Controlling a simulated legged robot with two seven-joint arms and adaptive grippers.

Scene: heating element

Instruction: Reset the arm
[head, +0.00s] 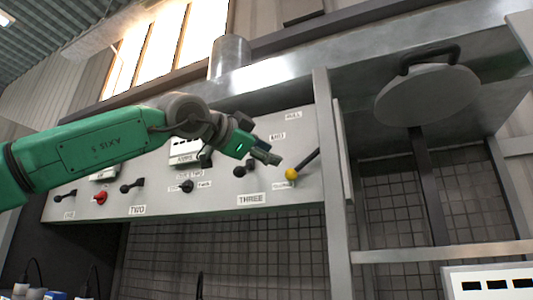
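My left arm comes in from the left in the head view, green and stretched out in front of a grey control panel (225,197). My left gripper (267,152) is at the right part of the panel, above and left of a yellow-knobbed lever (291,174). Its fingers are small and seen at an angle, so I cannot tell whether they are open or shut. I see nothing clearly held in them. My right gripper is not in view.
The panel carries a red knob (101,197), several black switches and a label "THREE" (251,199). A metal post (334,190) stands right of the panel. A grey round disc with a handle (427,94) is at the upper right. A white box (490,284) is at the lower right.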

